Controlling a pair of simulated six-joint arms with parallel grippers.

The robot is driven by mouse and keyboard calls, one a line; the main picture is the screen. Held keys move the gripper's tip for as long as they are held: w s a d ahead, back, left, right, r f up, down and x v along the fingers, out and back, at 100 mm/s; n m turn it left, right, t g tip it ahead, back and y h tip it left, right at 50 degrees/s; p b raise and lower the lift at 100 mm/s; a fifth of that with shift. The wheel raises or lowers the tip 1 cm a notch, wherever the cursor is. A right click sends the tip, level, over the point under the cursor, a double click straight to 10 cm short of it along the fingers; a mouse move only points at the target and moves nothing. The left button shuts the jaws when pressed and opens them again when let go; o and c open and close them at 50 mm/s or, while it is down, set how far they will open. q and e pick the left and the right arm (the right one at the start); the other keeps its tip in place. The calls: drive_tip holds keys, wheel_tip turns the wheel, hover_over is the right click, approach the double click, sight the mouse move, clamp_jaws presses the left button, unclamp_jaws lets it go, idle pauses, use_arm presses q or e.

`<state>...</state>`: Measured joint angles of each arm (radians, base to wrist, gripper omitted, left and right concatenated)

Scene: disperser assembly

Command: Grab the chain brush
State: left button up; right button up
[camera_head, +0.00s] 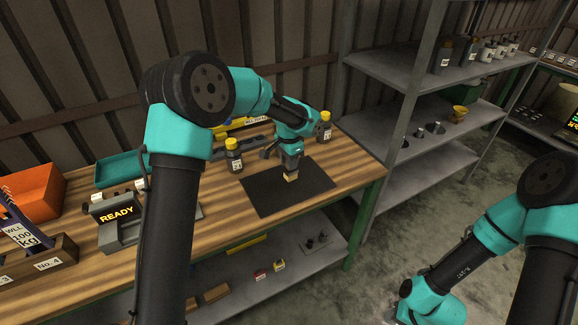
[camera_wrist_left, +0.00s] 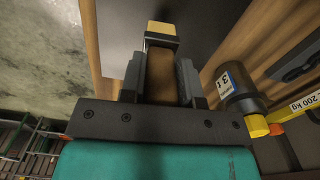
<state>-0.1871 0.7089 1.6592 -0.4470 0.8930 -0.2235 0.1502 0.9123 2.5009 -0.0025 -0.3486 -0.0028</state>
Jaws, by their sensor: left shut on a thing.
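The chain brush has a brown body (camera_wrist_left: 162,75) and pale yellow bristles, seen in the left wrist view. In the head view its tan end (camera_head: 291,177) shows under my left gripper (camera_head: 290,168), over the black mat (camera_head: 262,195). My left gripper is shut on the brush, with one dark finger on each side of the brown body in the left wrist view (camera_wrist_left: 161,82). I cannot tell whether the bristles touch the mat. My right arm shows at the lower right, but its fingers are out of view.
Yellow-capped dark bottles (camera_head: 234,157) (camera_head: 325,127) stand behind and beside the mat. A grey device reading READY (camera_head: 118,218), a teal tray (camera_head: 120,168) and an orange bin (camera_head: 35,190) are on the left of the wooden bench. Grey metal shelves (camera_head: 375,125) stand right of the bench.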

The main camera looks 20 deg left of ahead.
use_arm(q)
drive_tip(key=shift+s+d+r, duration=0.1)
drive_tip(key=shift+s+r, duration=0.15)
drive_tip(key=shift+r, duration=0.1)
drive_tip(key=s+d+r, duration=0.1)
drive_tip(key=s+d, duration=0.3)
drive_tip(key=s, duration=1.1)
drive_tip(key=shift+d+r, duration=0.15)
drive_tip(key=shift+r, duration=0.05)
drive_tip(key=shift+w, duration=0.1)
